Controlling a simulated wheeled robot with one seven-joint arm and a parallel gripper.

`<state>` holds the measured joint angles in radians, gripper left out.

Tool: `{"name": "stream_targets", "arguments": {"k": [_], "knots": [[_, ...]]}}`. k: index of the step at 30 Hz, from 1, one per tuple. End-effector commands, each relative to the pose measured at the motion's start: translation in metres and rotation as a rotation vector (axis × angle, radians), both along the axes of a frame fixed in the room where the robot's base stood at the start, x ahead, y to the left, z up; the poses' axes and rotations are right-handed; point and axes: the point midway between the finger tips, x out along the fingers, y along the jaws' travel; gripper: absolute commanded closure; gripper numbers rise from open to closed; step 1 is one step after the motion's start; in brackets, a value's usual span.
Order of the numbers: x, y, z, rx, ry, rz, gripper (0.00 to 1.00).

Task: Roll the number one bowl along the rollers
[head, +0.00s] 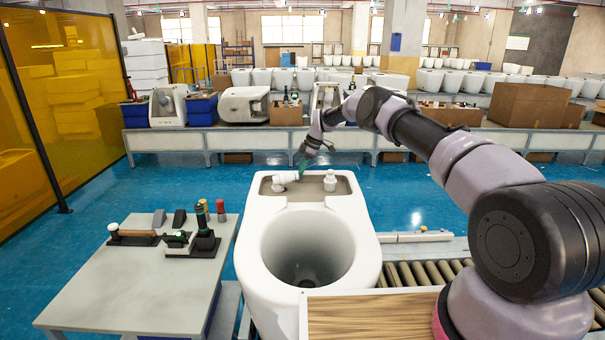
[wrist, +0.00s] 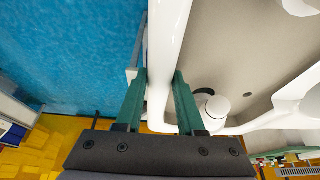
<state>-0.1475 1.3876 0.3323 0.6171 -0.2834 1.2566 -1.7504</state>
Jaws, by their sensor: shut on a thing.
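The white toilet bowl (head: 262,262) stands upright in the middle of the head view, between a grey tool table and the rollers (head: 393,275). No number shows on it. My gripper (head: 303,163) is at the far rim of its rear recess. In the wrist view, the green fingers of my gripper (wrist: 159,80) stand on either side of the bowl's white rim (wrist: 167,40) and are shut on it. Two white fittings sit in the recess, at the left (head: 285,179) and at the right (head: 330,181). The bowl's underside is hidden.
The grey table (head: 130,290) at the left holds several tools. A wood-topped surface (head: 370,318) lies in front, partly covering the bowl and rollers. A long bench (head: 250,133) with boxes and toilet parts runs across the back. Blue floor (head: 190,180) is clear between.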

Motion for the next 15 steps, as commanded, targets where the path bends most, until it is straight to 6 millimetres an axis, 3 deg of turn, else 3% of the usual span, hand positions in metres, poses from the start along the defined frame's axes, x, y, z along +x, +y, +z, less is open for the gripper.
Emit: {"name": "stream_targets", "arguments": {"k": [5, 6, 8, 15], "knots": [[0.0001, -0.0001, -0.0001, 0.001, 0.000, 0.001, 1.00], [0.0001, 0.0000, -0.0001, 0.001, 0.000, 0.001, 0.59], [0.0001, 0.0001, -0.0002, 0.001, 0.000, 0.001, 0.36], [-0.0001, 0.0002, -0.0002, 0.001, 0.000, 0.001, 0.32]]}}
